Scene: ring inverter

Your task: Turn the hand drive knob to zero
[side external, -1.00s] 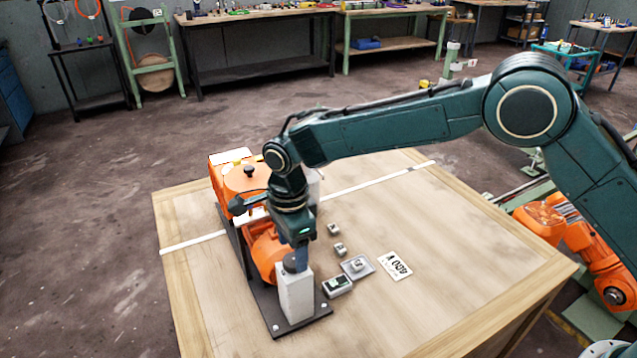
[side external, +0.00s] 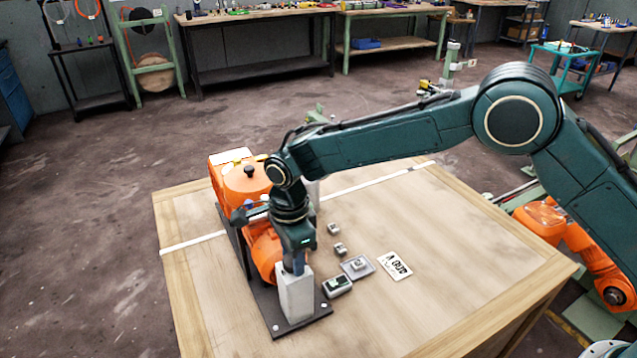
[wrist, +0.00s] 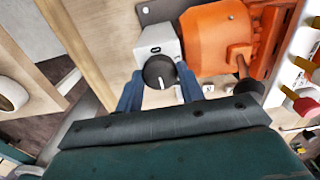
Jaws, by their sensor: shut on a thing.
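The hand drive knob (wrist: 158,71) is round and black, on top of a pale grey box (wrist: 150,45) that carries a black 0. A pale mark shows on the lower part of the knob, on the side away from the 0. My gripper (wrist: 161,77) has its two blue fingers on the left and right of the knob and is shut on it. In the side external view my gripper (side external: 295,262) points down onto the top of the pale box (side external: 296,298). There the knob is mostly hidden by the fingers.
An orange machine (side external: 243,180) stands beside the box on a dark base plate (side external: 318,308). Small grey switch boxes (side external: 338,286) and a white label card (side external: 394,266) lie to the right. The wooden table (side external: 440,235) is otherwise clear on the right.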

